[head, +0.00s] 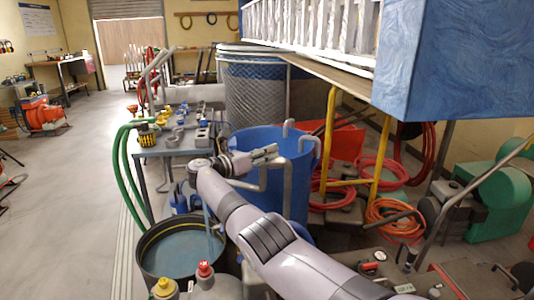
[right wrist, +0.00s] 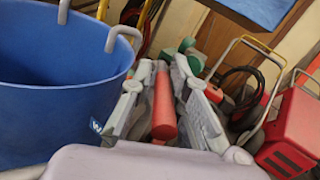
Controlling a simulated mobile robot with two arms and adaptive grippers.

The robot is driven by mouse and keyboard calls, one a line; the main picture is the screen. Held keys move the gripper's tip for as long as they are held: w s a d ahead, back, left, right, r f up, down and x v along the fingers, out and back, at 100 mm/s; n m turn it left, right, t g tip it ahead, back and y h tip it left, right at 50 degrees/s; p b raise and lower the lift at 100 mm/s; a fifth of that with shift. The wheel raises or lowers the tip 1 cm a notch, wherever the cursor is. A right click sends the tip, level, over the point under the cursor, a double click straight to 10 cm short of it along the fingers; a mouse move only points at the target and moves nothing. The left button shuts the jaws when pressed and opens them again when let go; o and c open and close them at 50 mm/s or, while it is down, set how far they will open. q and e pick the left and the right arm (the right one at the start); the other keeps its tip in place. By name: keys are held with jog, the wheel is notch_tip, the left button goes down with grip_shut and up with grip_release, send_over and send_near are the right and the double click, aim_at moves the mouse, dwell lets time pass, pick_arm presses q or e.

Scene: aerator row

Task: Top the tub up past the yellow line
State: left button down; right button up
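The dark round tub (head: 150,275) stands at the lower left of the head view, with blue-green water (head: 185,252) in it. A yellow line (head: 152,236) runs around its inner wall, above the water where I can see it. A thin pale-blue strip (head: 208,222) hangs over its right side; I cannot tell whether it is a hose or water. My right gripper (head: 277,151) is over the large blue vat (head: 248,138). In the right wrist view its fingers (right wrist: 158,95) stand apart, with a red cylinder (right wrist: 163,105) seen between them, apparently behind. My left gripper is not in view.
A grey table (head: 152,150) with fittings and a green hose (head: 126,175) stands behind the tub. Bottles with yellow (head: 164,287) and red (head: 204,268) caps stand in front. Coiled hoses (head: 393,218) and yellow rails (head: 382,160) lie right.

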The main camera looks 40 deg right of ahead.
jog(key=shift+o, duration=1.4)
jog(key=shift+s, duration=0.1)
jog(key=shift+a, duration=0.35)
jog(key=a, duration=1.1)
jog(key=shift+a, duration=0.15)
jog(key=shift+s, duration=0.1)
jog(key=shift+c, duration=0.2)
